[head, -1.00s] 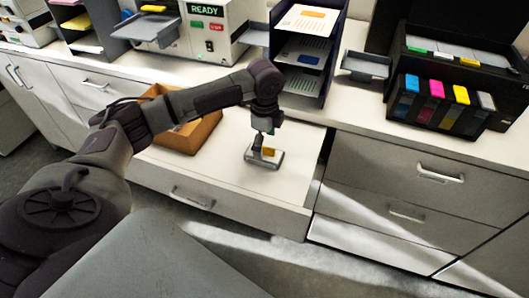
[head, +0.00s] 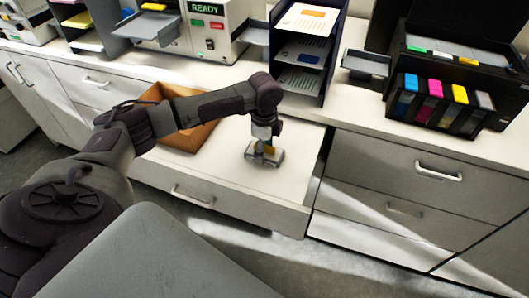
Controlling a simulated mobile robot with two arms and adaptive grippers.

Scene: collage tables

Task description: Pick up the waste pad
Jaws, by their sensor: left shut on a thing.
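The waste pad (head: 277,157) is a small grey block with a yellow patch. It lies on the bare inside of the open white drawer. My left gripper (head: 264,147) points straight down over the pad and is shut on its upper part. The fingers hide part of the pad's top. The pad looks level, and I see no clear gap between it and the drawer floor. My right gripper is not in view.
A brown open box (head: 190,136) sits in the same drawer (head: 225,190), left of the pad. Above on the counter stand a dark paper rack (head: 300,82), a machine with a READY display (head: 213,40) and a printer with coloured cartridges (head: 440,103). The drawer floor around the pad is clear.

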